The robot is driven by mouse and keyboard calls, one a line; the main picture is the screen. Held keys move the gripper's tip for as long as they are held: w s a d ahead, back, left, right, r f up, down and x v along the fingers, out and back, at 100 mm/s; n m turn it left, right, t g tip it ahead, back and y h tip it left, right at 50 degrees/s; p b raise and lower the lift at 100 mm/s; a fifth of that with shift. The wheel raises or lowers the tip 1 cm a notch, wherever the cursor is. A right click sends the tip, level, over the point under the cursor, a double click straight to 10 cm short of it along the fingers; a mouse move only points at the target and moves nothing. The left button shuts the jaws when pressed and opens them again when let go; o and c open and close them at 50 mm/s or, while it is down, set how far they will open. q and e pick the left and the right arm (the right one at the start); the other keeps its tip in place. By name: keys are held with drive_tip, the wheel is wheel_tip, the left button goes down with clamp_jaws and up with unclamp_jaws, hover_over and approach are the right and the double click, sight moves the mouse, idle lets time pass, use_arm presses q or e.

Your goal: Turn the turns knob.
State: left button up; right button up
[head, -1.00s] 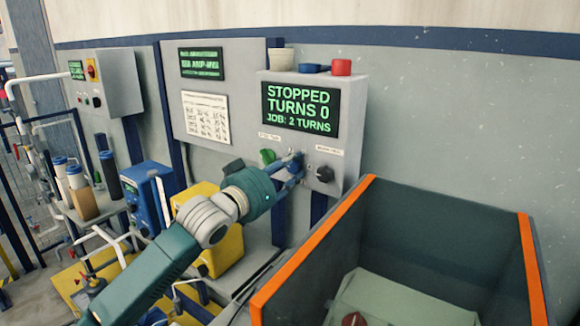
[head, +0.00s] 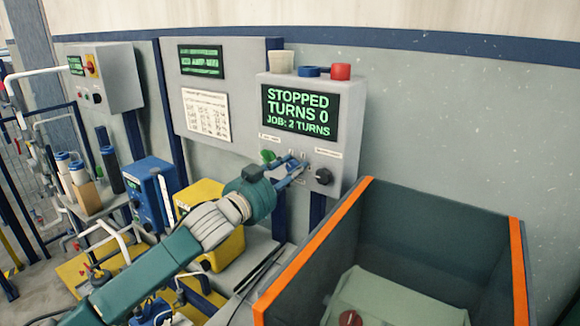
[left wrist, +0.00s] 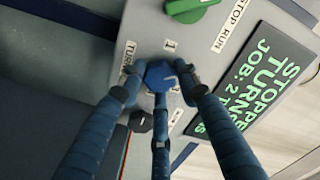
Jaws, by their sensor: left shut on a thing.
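The turns knob (left wrist: 161,76) is blue with a pale mark, on the grey control box (head: 352,150), between a green knob (head: 267,156) and a black knob (head: 323,177). My left gripper (left wrist: 160,82) has its blue fingers around the turns knob and is shut on it; the fingers hide much of its edge. In the head view the left gripper (head: 296,170) reaches the box front, and its fingers mostly hide the turns knob. The box's screen (head: 300,110) reads STOPPED, TURNS 0, JOB: 2 TURNS. My right gripper is not in view.
An orange-rimmed bin (head: 317,250) stands in front of the box, to the right of my left arm. A beige cup (head: 281,62), a blue item and a red item (head: 341,72) sit on the box. A yellow case (head: 205,197) stands beside my arm.

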use_arm(q)
drive_tip(key=shift+r+m, duration=0.5)
drive_tip(key=shift+m, duration=0.1)
drive_tip(key=o, duration=1.1)
drive_tip(key=shift+f, duration=0.25)
drive_tip(key=shift+s+a+f, duration=0.15)
drive_tip(key=shift+s+a, duration=0.15)
drive_tip(key=shift+s, duration=0.15)
drive_tip(key=v, duration=1.1)
drive_tip(key=shift+r, duration=0.2)
